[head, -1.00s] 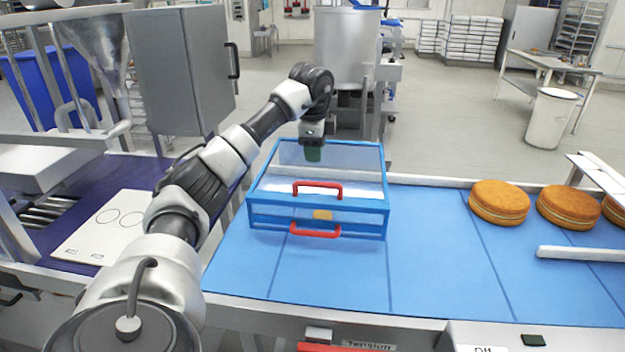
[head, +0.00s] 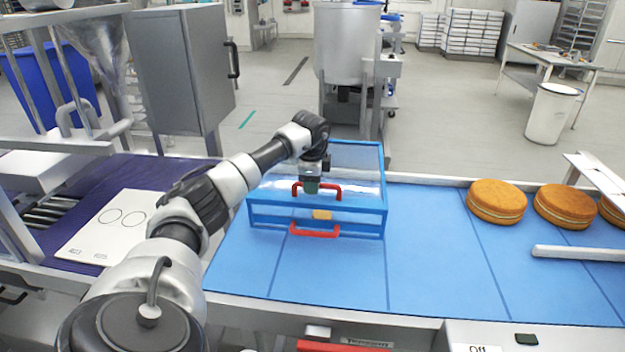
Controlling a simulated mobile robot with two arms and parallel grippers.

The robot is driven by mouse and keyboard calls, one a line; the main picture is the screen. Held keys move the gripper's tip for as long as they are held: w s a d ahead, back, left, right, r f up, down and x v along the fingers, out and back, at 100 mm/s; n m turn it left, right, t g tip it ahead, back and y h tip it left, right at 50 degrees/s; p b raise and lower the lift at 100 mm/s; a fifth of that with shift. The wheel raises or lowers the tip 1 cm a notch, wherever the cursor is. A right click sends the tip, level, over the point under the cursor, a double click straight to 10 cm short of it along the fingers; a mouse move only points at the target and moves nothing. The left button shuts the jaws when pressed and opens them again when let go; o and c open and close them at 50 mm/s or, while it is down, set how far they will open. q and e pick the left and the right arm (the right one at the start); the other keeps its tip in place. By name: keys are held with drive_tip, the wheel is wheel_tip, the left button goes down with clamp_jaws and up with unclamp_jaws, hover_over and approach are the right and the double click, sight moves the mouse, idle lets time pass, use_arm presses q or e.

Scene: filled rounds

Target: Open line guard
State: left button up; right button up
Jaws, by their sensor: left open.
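The line guard (head: 257,208) is a clear box with a blue frame on the blue conveyor belt. It is closed over the belt. It has one red handle (head: 331,190) at the front edge of its top and a second red handle (head: 314,233) low on its front. My left gripper (head: 311,187) points down just behind and above the upper handle and is open. I cannot tell whether it touches the handle. A small yellowish thing (head: 322,214) shows through the front panel. My right gripper is not in view.
Several filled round cakes (head: 497,201) stand on the belt at the right. A metal bar (head: 580,253) crosses the belt there. A white sheet with two circles (head: 108,224) lies on the purple belt at the left. The belt in front of the guard is clear.

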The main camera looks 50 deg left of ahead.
use_arm(q)
clamp_jaws()
drive_tip(key=w+a+r+p, duration=0.2)
drive_tip(key=r+p, duration=0.4)
drive_tip(key=r, duration=0.2)
drive_tip(key=w+a+r+p, duration=0.2)
drive_tip(key=w+r+p, duration=0.1)
drive_tip(key=r+p, duration=0.3)
wheel_tip(320, 180, up, 3)
drive_tip(key=shift+f, duration=0.2)
drive_tip(key=shift+a, duration=0.1)
